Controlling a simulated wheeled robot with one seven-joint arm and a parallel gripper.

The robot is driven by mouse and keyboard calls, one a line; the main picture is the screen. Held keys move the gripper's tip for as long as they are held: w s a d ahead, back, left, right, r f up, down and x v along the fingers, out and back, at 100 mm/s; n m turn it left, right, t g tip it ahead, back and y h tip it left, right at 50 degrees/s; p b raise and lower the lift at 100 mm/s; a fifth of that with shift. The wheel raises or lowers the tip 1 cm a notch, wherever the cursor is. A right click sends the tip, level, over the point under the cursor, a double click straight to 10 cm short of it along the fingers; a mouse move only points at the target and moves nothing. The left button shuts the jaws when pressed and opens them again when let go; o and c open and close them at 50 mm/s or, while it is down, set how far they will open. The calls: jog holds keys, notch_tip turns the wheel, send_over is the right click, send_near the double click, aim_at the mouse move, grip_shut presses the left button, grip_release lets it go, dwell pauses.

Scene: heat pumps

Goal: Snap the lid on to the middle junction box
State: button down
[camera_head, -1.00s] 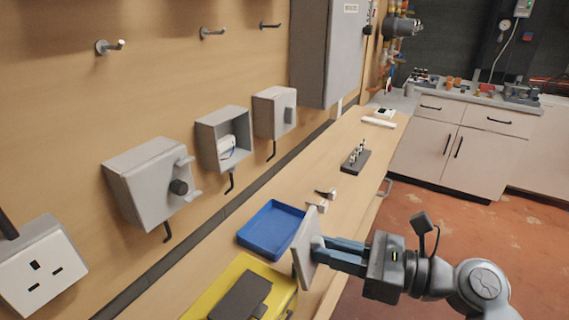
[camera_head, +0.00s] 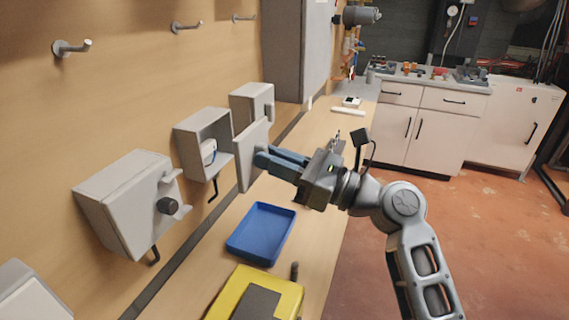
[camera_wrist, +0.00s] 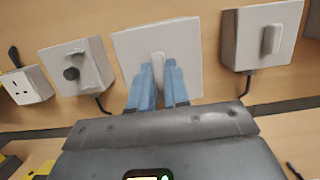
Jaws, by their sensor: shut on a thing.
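The middle junction box (camera_head: 186,142) is a grey open box on the wall, with a white part visible inside. My gripper (camera_head: 262,160) is shut on the grey square lid (camera_head: 247,168) and holds it upright, a short way to the right of the box's open front. In the wrist view the lid (camera_wrist: 130,48) faces the wall, with its raised handle (camera_wrist: 157,62) between the blue fingers of my gripper (camera_wrist: 158,80). There the lid hides the middle box. In the head view the box and lid look apart.
A closed box with a dark knob (camera_head: 166,206) is on the left, and another closed box (camera_head: 245,101) on the right. A blue tray (camera_head: 233,247) and a yellow case (camera_head: 292,292) lie on the bench below. Wall hooks (camera_head: 73,47) are above.

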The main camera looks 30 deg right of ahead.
aim_at(256, 178)
jog(key=x, duration=0.2)
jog(key=shift+w+a+f+b, duration=0.2)
jog(key=shift+a+f+b, duration=0.05)
jog(key=shift+b, duration=0.1)
jog(key=shift+w+a+r+p, duration=0.15)
jog(key=shift+w+a+p, duration=0.2)
jog(key=shift+w, duration=0.15)
jog(key=shift+w+a, duration=0.3)
jog(key=shift+w, duration=0.15)
jog(key=shift+w+a+r+p, duration=0.1)
jog(key=shift+w+p, duration=0.05)
jog(key=shift+p, duration=0.8)
dwell(0.4)
jog(key=shift+w+a+p, duration=0.35)
jog(key=shift+w+p, duration=0.1)
jog(key=shift+p, duration=0.05)
dwell(1.3)
jog(key=c, duration=1.2)
grip_release()
jog(key=shift+a, duration=0.1)
